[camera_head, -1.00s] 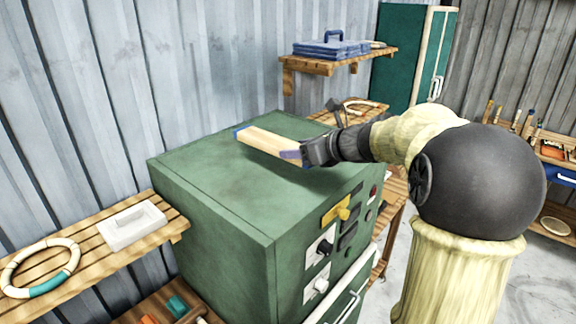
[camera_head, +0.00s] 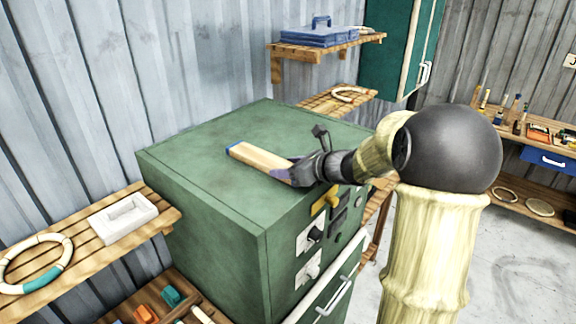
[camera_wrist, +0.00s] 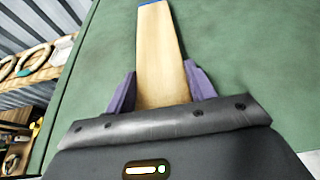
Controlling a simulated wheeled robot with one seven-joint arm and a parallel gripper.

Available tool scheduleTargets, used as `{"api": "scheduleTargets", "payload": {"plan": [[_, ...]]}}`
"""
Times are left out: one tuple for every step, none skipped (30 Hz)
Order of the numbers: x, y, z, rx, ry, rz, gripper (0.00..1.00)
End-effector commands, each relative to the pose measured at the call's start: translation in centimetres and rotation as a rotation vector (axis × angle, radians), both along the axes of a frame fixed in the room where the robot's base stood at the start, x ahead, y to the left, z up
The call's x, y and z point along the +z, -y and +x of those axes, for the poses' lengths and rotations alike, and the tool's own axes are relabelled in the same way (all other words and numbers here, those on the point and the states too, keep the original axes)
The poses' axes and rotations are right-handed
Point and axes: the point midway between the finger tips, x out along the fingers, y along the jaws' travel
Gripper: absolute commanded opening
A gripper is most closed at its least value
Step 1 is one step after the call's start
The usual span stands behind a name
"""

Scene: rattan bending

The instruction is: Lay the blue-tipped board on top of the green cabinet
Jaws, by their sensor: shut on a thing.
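The blue-tipped board (camera_head: 260,161) is a pale wooden plank with a blue far end. My gripper (camera_head: 297,172) is shut on its near end, over the top of the green cabinet (camera_head: 205,148). In the wrist view the board (camera_wrist: 160,55) runs forward between the two purple fingers of my gripper (camera_wrist: 162,90), with the green cabinet top (camera_wrist: 240,50) below it. The board looks close to the top, but I cannot tell whether it touches. Its near end is hidden by the gripper.
A slatted shelf (camera_head: 80,252) at left holds a white tray (camera_head: 122,220) and a ring (camera_head: 38,262). A wall shelf (camera_head: 340,48) behind carries a blue case (camera_head: 318,35). Knobs and a yellow handle (camera_head: 326,199) stick out of the cabinet front. The cabinet top around the board is clear.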

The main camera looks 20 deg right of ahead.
Motion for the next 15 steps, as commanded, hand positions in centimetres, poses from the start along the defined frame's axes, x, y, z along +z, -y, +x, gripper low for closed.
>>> {"api": "scheduleTargets", "payload": {"plan": [[0.11,-0.02,0.01,0.001,0.003,0.0,0.26],[0.11,-0.02,0.01,0.001,0.003,0.0,0.26],[0.12,-0.02,0.02,0.001,0.003,0.0,0.26],[0.12,-0.02,0.02,0.001,0.003,0.0,0.26],[0.12,-0.02,0.02,0.001,0.003,0.0,0.26],[0.03,-0.02,0.01,0.001,0.003,0.0,0.26],[-0.07,-0.03,0.01,0.001,0.003,0.0,0.26],[-0.17,-0.03,0.01,0.001,0.003,0.0,0.26],[-0.27,-0.03,0.02,0.001,0.003,0.0,0.26],[-0.23,-0.02,0.0,0.001,0.002,-0.001,0.58],[-0.18,-0.02,0.0,0.001,0.002,-0.001,0.64],[-0.17,-0.02,0.01,0.001,0.002,-0.001,0.72],[-0.17,-0.02,-0.01,0.001,0.002,-0.001,0.76],[-0.17,-0.02,-0.01,0.001,0.002,-0.001,0.76],[-0.17,-0.02,-0.01,0.001,0.002,-0.001,0.76]]}}
